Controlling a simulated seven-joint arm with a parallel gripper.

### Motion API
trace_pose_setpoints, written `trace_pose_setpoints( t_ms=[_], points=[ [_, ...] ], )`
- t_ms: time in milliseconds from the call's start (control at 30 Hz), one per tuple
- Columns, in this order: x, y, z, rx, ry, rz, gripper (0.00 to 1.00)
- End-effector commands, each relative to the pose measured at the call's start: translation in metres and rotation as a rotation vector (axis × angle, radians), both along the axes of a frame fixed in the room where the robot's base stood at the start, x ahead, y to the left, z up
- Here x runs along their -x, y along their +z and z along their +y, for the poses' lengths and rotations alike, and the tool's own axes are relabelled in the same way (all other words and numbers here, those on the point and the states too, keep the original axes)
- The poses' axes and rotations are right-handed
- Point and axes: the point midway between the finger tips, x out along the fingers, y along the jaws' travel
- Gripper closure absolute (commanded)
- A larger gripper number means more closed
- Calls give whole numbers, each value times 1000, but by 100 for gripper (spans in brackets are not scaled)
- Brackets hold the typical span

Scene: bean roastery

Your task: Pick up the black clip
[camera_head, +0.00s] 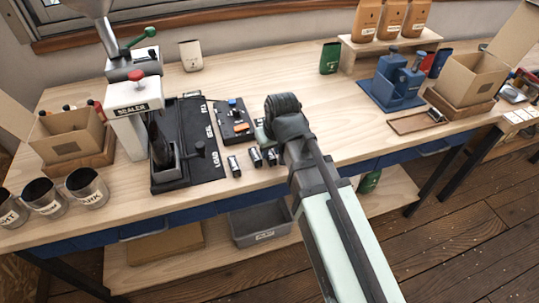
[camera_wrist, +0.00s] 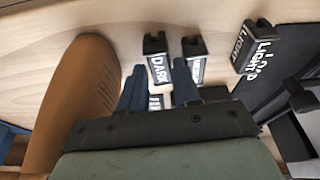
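Several small black clips with white labels stand on the wooden bench. In the head view, one clip (camera_head: 234,166) is beside the black mat, and two more, a middle clip (camera_head: 255,157) and a right clip (camera_head: 271,157), are close to my wrist. In the wrist view, a clip marked DARK (camera_wrist: 157,66), a clip beside it (camera_wrist: 194,61) and a LIGHT clip (camera_wrist: 245,49) lie beyond my fingers. My gripper (camera_wrist: 158,80) is open, its blue-grey fingers apart. Another white label (camera_wrist: 155,102) shows between them; I cannot tell whether they touch it. The head view hides my fingertips.
A black board (camera_head: 236,130) with small coloured pieces lies behind the clips. A brown rounded object (camera_wrist: 75,100) is close left in the wrist view.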

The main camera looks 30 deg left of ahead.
Motion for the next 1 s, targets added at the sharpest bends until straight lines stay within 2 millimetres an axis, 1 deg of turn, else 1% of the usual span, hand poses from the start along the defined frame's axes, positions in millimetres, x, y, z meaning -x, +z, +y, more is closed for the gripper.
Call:
trace_pose_setpoints(
  t_ms=[33,133,233,433,467,767,800,1000],
  points=[
    [-1,-6,2,2,0,1,68],
    [-3,-14,4,1,0,1,68],
    [-4,-17,4,0,0,0,68],
    [-3,-17,4,0,0,0,68],
    [-3,-17,4,0,0,0,70],
    [-3,-18,4,1,0,1,99],
    [-3,-18,4,1,0,1,100],
    [-3,-18,4,1,0,1,100]
  ],
)
